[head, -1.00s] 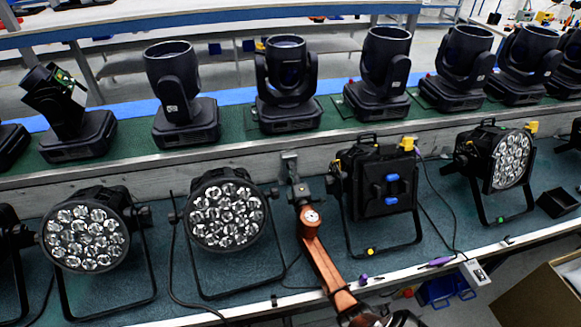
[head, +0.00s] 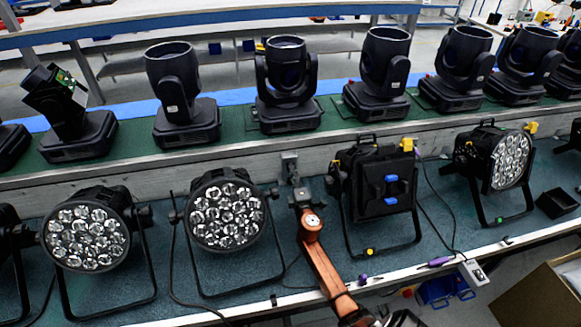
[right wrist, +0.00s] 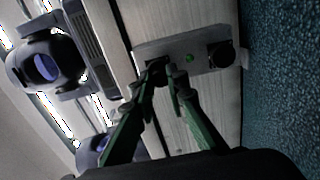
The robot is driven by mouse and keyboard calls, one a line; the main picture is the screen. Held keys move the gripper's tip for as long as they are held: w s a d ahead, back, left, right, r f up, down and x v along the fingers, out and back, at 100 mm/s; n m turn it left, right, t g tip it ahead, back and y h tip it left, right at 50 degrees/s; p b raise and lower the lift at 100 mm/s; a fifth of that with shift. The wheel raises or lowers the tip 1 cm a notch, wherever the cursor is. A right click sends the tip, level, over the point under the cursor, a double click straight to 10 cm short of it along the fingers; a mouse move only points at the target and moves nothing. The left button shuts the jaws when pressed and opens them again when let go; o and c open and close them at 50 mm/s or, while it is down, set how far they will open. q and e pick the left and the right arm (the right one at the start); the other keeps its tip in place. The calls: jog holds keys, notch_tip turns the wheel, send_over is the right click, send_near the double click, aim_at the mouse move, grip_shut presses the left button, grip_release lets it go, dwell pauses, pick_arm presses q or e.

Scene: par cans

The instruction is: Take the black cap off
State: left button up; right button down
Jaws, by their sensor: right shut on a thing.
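A small grey metal plate (right wrist: 205,50) is fixed to the pale upright board, and it also shows in the head view (head: 289,163). It carries a green button (right wrist: 189,57) and a round black knob-like part (right wrist: 222,55). My right gripper (right wrist: 161,72) is at the plate's other end, its green fingers closed around a small dark piece that looks like the black cap (right wrist: 158,66). The fingers hide much of it, and I cannot tell whether it still touches the plate. In the head view my right gripper (head: 295,182) is in front of the plate. My left gripper is not in view.
A round multi-lens par can (head: 226,214) stands left of my right arm. A black fixture with blue latches (head: 380,187) stands close on its right. Moving-head lights (head: 287,85) line the shelf above. A purple-handled tool (head: 436,262) lies at the bench edge.

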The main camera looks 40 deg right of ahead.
jog(key=shift+p+v, duration=0.45)
jog(key=shift+v, duration=1.7)
jog(key=shift+s+d, duration=0.1)
